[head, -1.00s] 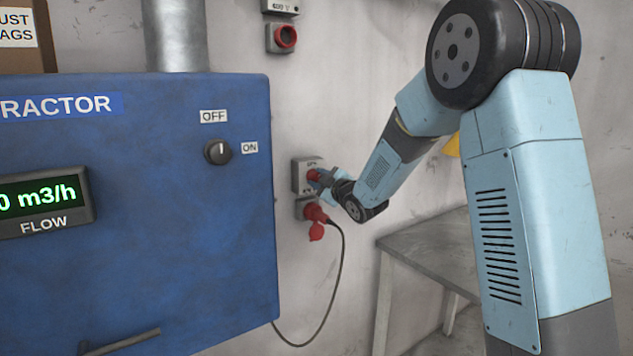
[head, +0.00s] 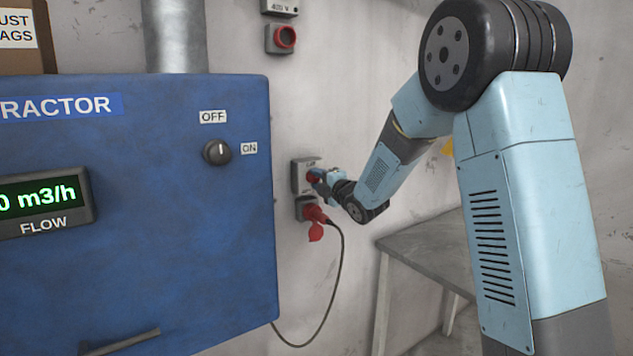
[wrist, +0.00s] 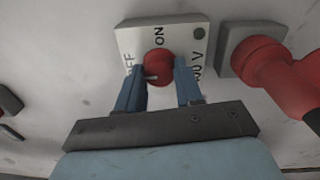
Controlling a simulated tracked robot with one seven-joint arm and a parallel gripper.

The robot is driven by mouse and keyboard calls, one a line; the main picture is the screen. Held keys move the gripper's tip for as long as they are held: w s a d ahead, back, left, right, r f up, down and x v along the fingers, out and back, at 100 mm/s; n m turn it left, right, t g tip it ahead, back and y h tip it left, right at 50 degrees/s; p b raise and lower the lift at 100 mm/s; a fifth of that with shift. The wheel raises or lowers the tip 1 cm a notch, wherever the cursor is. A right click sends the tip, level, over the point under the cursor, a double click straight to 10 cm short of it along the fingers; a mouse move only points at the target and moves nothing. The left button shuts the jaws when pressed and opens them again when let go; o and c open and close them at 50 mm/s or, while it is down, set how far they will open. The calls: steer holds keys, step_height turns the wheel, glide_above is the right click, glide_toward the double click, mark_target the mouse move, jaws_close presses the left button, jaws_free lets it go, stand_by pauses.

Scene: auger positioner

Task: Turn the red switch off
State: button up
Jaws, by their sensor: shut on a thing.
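The red switch (wrist: 158,65) is a round red knob on a grey wall box (wrist: 190,35). In the wrist view it sits between my gripper's two blue fingers. ON is printed above the knob, and OFF to its left is partly hidden behind a finger. A small pale mark shows on the knob's lower left edge. My gripper (wrist: 160,88) is shut on the knob. In the head view my gripper (head: 321,178) reaches the wall box from the right and covers much of the red switch (head: 313,176).
A red plug (head: 316,214) with a dark cable (head: 341,265) sits in a socket just below the switch box. The blue extractor cabinet (head: 200,270) with a black knob (head: 217,152) stands to the left. A grey table (head: 420,245) is below my arm.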

steer(key=shift+s+f+n, duration=0.1)
steer(key=shift+f+n, duration=0.2)
steer(key=shift+n, duration=0.1)
steer(key=o, duration=0.8)
steer(key=shift+o, duration=1.2)
steer(key=shift+r, duration=0.15)
steer(key=v, duration=1.3)
steer(key=shift+s+d, duration=0.2)
steer(key=shift+d, duration=0.05)
